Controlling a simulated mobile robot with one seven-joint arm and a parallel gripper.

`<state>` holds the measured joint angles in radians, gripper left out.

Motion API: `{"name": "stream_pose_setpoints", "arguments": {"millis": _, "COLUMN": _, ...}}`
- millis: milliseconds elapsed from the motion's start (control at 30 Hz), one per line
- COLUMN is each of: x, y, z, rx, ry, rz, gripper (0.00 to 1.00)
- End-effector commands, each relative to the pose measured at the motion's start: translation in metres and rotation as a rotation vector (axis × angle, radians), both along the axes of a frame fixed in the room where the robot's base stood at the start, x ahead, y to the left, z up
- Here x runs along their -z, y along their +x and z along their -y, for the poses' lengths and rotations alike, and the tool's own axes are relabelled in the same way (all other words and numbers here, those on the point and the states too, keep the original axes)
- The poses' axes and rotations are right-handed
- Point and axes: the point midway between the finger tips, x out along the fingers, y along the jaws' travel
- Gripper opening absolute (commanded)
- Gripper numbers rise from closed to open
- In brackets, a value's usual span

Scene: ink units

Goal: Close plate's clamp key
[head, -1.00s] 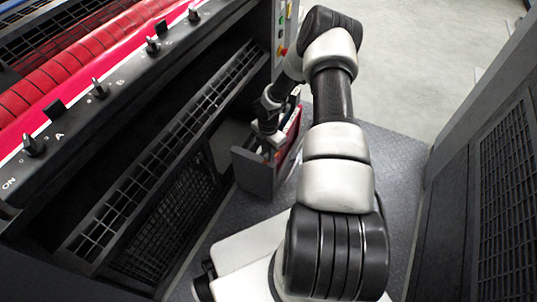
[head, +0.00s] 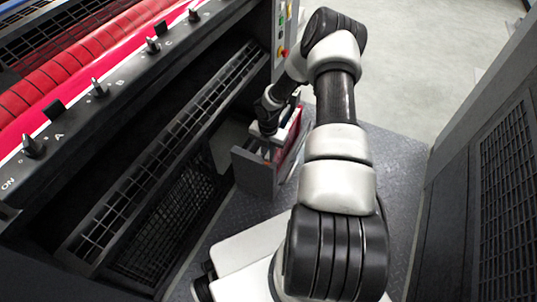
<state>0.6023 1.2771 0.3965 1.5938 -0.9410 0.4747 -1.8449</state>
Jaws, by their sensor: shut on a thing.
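Small black clamp keys stand along the dark rail of the ink unit on the left, by the letters A, B and C: one near A (head: 33,145), one near B (head: 98,88) and one near C (head: 152,45). My gripper (head: 272,141) is away from the keys, low at the grey open box (head: 253,172). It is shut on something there. Its fingertips and the held thing are small and partly hidden, so I cannot tell what it is.
A red item (head: 292,138) shows in the grey box behind my wrist. Red, yellow and green buttons (head: 283,35) sit on the panel above. A dark vented cabinet (head: 500,190) bounds the right side. Pale floor (head: 430,60) is free at the back.

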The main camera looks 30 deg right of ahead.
Motion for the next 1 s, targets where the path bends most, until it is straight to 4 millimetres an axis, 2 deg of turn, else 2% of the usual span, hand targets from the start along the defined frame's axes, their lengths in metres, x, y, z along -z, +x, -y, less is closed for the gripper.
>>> {"name": "stream_pose_setpoints", "arguments": {"millis": 133, "x": 0.0, "y": 0.0, "z": 0.0, "rx": -0.004, "ry": 0.0, "rz": 0.0, "gripper": 0.0}}
{"name": "stream_pose_setpoints", "arguments": {"millis": 167, "x": 0.0, "y": 0.0, "z": 0.0, "rx": -0.004, "ry": 0.0, "rz": 0.0, "gripper": 0.16}}
{"name": "stream_pose_setpoints", "arguments": {"millis": 267, "x": 0.0, "y": 0.0, "z": 0.0, "rx": -0.003, "ry": 0.0, "rz": 0.0, "gripper": 0.33}}
{"name": "stream_pose_setpoints", "arguments": {"millis": 567, "x": -0.001, "y": 0.0, "z": 0.0, "rx": -0.001, "ry": 0.0, "rz": 0.0, "gripper": 0.33}}
{"name": "stream_pose_setpoints", "arguments": {"millis": 667, "x": -0.008, "y": 0.001, "z": 0.0, "rx": -0.001, "ry": -0.001, "rz": 0.001, "gripper": 0.33}}
{"name": "stream_pose_setpoints", "arguments": {"millis": 767, "x": -0.023, "y": 0.001, "z": 0.0, "rx": 0.0, "ry": -0.001, "rz": 0.002, "gripper": 0.33}}
{"name": "stream_pose_setpoints", "arguments": {"millis": 1000, "x": -0.081, "y": 0.001, "z": 0.001, "rx": 0.0, "ry": -0.002, "rz": 0.003, "gripper": 0.33}}
